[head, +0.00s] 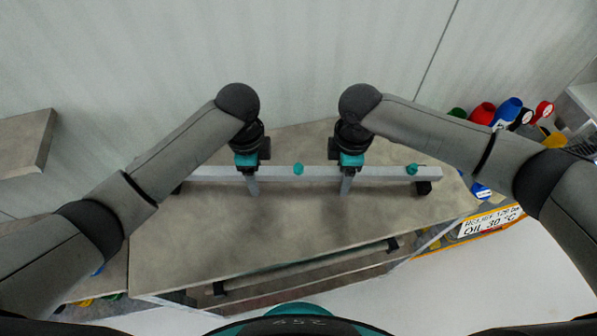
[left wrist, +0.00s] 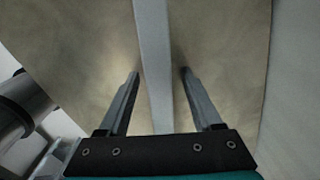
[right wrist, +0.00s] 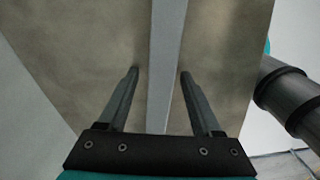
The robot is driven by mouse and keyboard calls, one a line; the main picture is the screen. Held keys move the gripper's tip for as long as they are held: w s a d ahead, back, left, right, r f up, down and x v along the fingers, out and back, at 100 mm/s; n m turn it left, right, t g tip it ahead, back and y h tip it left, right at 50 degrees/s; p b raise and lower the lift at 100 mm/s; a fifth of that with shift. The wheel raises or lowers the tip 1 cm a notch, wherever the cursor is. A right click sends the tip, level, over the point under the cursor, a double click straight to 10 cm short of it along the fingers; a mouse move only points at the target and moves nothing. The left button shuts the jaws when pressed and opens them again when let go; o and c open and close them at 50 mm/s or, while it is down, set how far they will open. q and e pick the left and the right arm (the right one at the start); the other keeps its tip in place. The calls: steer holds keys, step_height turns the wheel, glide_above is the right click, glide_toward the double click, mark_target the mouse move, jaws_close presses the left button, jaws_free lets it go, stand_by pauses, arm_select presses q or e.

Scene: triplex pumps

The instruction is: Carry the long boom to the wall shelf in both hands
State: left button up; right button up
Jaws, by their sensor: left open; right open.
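The long boom (head: 277,173) is a straight light-grey bar with teal knobs, lying across the table (head: 215,232) on dark end supports. My left gripper (head: 253,187) is over its left part, pointing down, open. In the left wrist view the boom (left wrist: 153,50) runs between the two fingers with gaps on both sides. My right gripper (head: 345,187) is over its right part, also open. In the right wrist view the boom (right wrist: 166,50) passes between the fingers, apart from both. A grey slab (head: 22,145) at the far left by the wall looks like the wall shelf.
The pale wall (head: 300,60) stands close behind the table. Coloured bottles or caps (head: 508,111) crowd the right side near a handwritten sign (head: 490,222). The front of the tabletop is bare. A rail (head: 305,266) shows below its front edge.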

arm_select(q)
steer(key=shift+c, duration=0.2)
arm_select(e)
steer(key=shift+c, duration=0.2)
arm_select(q)
jaws_close()
arm_select(e)
jaws_close()
arm_select(q)
steer(key=shift+r, duration=0.1)
stand_by(0.6)
